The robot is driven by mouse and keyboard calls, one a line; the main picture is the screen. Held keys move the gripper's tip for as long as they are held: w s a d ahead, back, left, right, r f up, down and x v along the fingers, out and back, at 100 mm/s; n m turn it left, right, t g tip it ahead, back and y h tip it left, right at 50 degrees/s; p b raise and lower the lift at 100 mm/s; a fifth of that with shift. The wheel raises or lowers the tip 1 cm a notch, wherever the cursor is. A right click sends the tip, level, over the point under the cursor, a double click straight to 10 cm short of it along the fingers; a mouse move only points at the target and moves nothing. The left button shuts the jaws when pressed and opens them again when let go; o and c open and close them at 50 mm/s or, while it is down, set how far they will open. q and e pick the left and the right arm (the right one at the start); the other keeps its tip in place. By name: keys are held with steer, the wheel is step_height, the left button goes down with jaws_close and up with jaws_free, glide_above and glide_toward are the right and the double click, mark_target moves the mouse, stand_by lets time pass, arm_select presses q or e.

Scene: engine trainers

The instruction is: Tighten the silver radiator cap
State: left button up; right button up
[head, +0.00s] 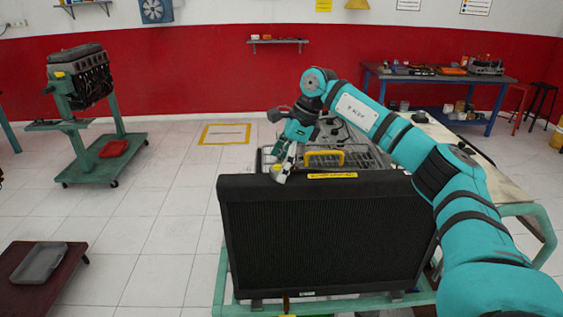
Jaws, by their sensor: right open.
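The black radiator (320,235) stands upright at the front of the engine trainer, on a green frame (222,280). My right arm reaches in from the right, over the radiator. My right gripper (281,172) is open and points down at the radiator's top edge, left of its middle. A small pale silver piece shows at the fingertips; I cannot tell whether it is the radiator cap or part of the gripper. The cap is not clearly seen. My left gripper is not in view.
A yellow handle (324,155) stands behind the radiator's top, right of my gripper. An engine on a green stand (105,165) is at the left. A low cart with a grey tray (39,262) is at front left. A pale table (455,150) stands right.

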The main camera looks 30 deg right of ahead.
steer(key=c, duration=1.2)
steer(key=shift+m, duration=0.3)
steer(key=m+t+h+b, duration=0.1)
steer(key=m, duration=0.2)
steer(key=shift+s+a+m, duration=0.1)
steer(key=shift+m, duration=0.3)
steer(key=m+h, duration=0.1)
steer(key=m, duration=0.1)
steer(key=m+t+h+b, duration=0.1)
steer(key=m, duration=0.1)
steer(key=shift+a+m, duration=0.15)
steer(key=shift+m, duration=0.15)
steer(key=m+h, duration=0.1)
steer(key=m, duration=0.1)
steer(key=m+b, duration=0.1)
steer(key=m, duration=0.1)
steer(key=shift+a+m+h, duration=0.2)
steer(key=shift+m+h, duration=0.1)
steer(key=shift+h, duration=0.1)
steer(key=m+h, duration=0.1)
steer(key=m, duration=0.3)
steer(key=shift+r+b, duration=0.1)
steer(key=shift+b, duration=0.25)
steer(key=shift+m+h, duration=0.3)
